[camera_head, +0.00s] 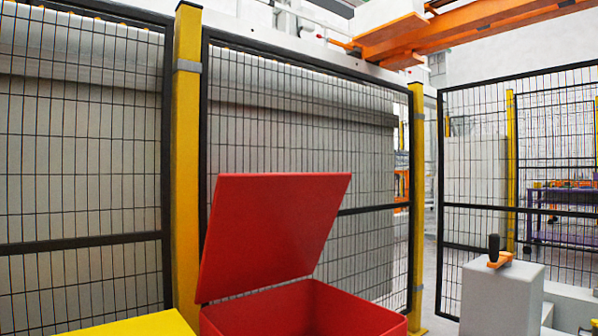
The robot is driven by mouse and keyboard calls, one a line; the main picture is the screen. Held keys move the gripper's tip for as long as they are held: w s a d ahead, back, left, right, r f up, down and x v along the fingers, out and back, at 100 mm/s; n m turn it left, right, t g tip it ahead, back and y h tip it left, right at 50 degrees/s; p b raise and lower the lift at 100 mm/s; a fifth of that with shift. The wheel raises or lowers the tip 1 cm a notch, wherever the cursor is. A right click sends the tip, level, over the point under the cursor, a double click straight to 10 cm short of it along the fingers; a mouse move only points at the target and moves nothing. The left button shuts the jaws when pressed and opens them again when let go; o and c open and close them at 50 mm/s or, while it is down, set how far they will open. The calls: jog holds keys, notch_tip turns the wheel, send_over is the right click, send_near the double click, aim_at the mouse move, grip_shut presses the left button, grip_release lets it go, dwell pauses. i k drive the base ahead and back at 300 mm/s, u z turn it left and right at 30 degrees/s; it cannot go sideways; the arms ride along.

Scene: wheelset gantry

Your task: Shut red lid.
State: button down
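The red lid (273,233) stands open in the middle of the head camera view. It tilts up from the back left edge of the red box (340,309), leaning up and to the right. The box is open at the top, and its lower part is cut off by the bottom of the picture. A gap shows between the lid's lower right edge and the box. My gripper is not in view.
A wire mesh fence (300,120) with yellow posts (187,150) stands close behind the box. A yellow surface (135,326) lies at the lower left. A grey block (502,300) with an orange and black handle (494,251) stands to the right.

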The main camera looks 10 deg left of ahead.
aim_at(264, 230)
jog(key=u, duration=0.45)
jog(key=i, duration=0.85)
jog(key=u, duration=0.65)
